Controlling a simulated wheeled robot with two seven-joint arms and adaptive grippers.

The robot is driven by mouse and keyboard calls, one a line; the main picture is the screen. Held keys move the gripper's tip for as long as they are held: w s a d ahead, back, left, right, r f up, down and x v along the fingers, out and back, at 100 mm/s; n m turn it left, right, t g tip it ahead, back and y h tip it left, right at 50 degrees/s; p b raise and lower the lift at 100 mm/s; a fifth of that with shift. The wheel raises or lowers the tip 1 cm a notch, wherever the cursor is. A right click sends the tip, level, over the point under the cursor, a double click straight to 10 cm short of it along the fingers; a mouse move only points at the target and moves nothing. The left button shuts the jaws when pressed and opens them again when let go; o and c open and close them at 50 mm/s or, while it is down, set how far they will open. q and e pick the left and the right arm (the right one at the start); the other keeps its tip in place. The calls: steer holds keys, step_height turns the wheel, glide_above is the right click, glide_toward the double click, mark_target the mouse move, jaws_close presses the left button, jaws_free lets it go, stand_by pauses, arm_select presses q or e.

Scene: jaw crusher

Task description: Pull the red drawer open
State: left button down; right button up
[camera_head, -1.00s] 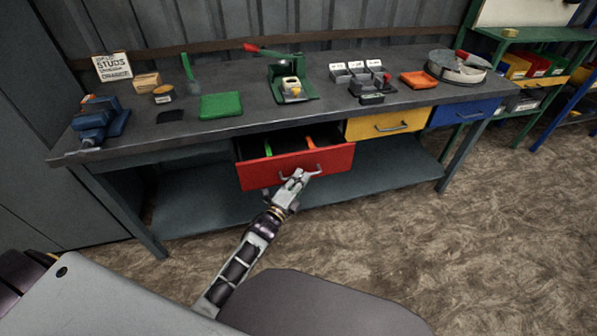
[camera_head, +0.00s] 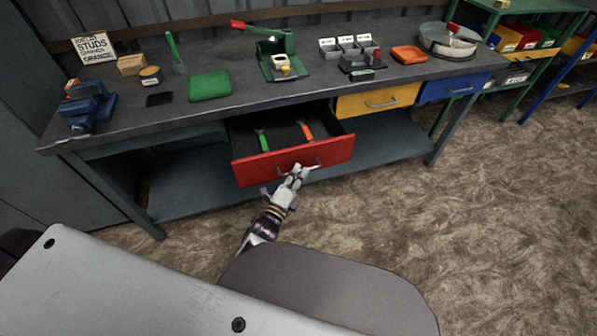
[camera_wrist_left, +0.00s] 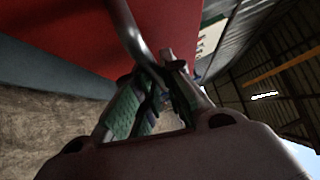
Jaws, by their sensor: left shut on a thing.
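The red drawer (camera_head: 262,168) stands well out from under the workbench (camera_head: 130,122) in the head view. Inside it lie a green-handled tool (camera_head: 263,140) and an orange-handled tool (camera_head: 306,131). My left gripper (camera_head: 297,172) is at the middle of the drawer front, shut on the metal handle (camera_head: 312,163). In the left wrist view the handle bar (camera_wrist_left: 135,32) runs down between the fingers (camera_wrist_left: 155,90), with the red front (camera_wrist_left: 85,35) behind it. My right gripper is not in view.
A yellow drawer (camera_head: 362,101) and a blue drawer (camera_head: 440,90) are closed to the right. A green press (camera_head: 278,66), a green mat (camera_head: 210,86) and a blue vise (camera_head: 87,108) stand on the bench. The floor (camera_head: 440,240) at right is clear.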

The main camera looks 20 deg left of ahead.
arm_select(q)
steer(key=shift+f, duration=0.1)
steer(key=c, duration=1.5)
jaws_free()
steer(key=shift+s, duration=0.15)
steer(key=shift+v, duration=5.85)
